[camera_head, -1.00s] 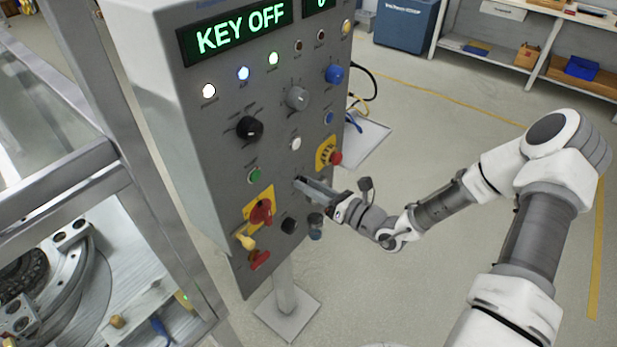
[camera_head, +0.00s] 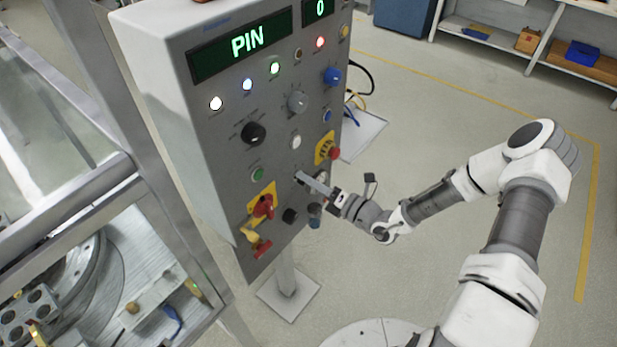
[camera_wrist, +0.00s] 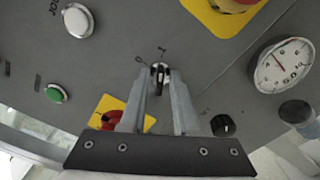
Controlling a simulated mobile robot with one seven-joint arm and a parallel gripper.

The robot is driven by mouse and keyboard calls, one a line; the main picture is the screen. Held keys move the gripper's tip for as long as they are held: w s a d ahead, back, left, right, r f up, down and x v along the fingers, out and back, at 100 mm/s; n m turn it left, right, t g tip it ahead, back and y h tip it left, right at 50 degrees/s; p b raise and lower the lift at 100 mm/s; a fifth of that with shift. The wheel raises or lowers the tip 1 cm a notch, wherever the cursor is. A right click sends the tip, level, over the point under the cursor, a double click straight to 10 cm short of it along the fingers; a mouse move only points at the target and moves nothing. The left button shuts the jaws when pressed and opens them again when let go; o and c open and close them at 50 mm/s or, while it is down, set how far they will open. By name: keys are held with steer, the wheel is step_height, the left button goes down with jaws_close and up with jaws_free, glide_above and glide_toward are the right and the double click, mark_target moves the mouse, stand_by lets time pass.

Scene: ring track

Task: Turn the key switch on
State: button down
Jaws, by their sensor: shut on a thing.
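The key switch (camera_wrist: 160,74) is on the grey control panel (camera_head: 225,145), between my fingertips in the wrist view. Its dark handle lies nearly upright in that view, pointing toward the 1 mark rather than the 0 mark to its left. My gripper (camera_wrist: 161,82) is shut on the handle. In the head view my gripper (camera_head: 302,178) reaches the panel from the right, and its fingers hide the switch there. The panel display (camera_head: 245,43) reads "PIN" in green letters.
A red emergency button (camera_head: 334,153) on yellow is just above my gripper. A red rotary handle (camera_head: 263,207) and a black knob (camera_head: 290,215) are below it. A round gauge (camera_wrist: 284,66) is right of the switch. Open floor lies right of the panel.

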stand_by(0.5)
steer(key=c, duration=0.9)
jaws_free()
steer(key=shift+c, duration=0.2)
steer(key=b+v, duration=0.2)
steer(key=v, duration=1.5)
steer(key=shift+s+d, duration=0.2)
